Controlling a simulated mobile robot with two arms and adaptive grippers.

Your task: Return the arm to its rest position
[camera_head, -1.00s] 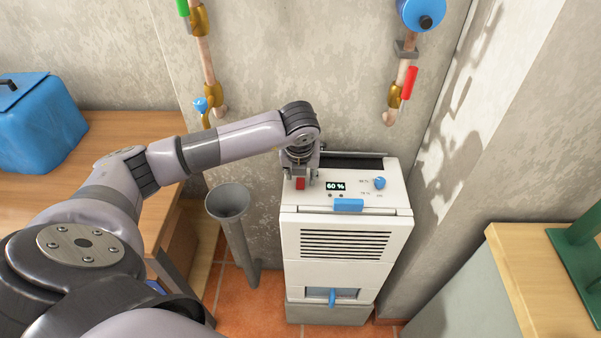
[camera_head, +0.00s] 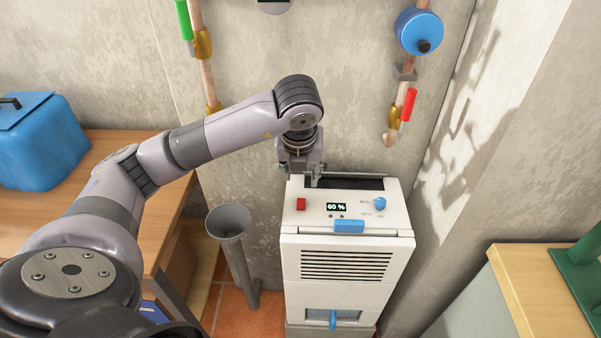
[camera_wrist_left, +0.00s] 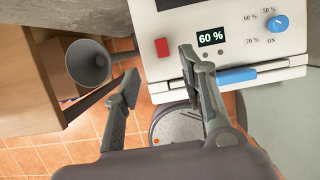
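My left arm reaches in from the left in the head view, and my left gripper (camera_head: 301,176) hangs above the back left part of the white dehumidifier (camera_head: 345,265). In the left wrist view the two fingers of my left gripper (camera_wrist_left: 160,85) stand apart with nothing between them. The dehumidifier's top panel has a red switch (camera_head: 300,204), a lit display (camera_head: 336,207) reading 60 %, a blue knob (camera_head: 380,202) and a blue handle (camera_head: 349,226). The gripper looks clear of the red switch. My right gripper is in neither view.
A grey funnel pipe (camera_head: 232,225) stands left of the dehumidifier. A blue box (camera_head: 40,145) sits on the wooden bench (camera_head: 120,150) at left. Pipes with a blue meter (camera_head: 420,30) run up the back wall. A wooden top (camera_head: 530,290) is at right.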

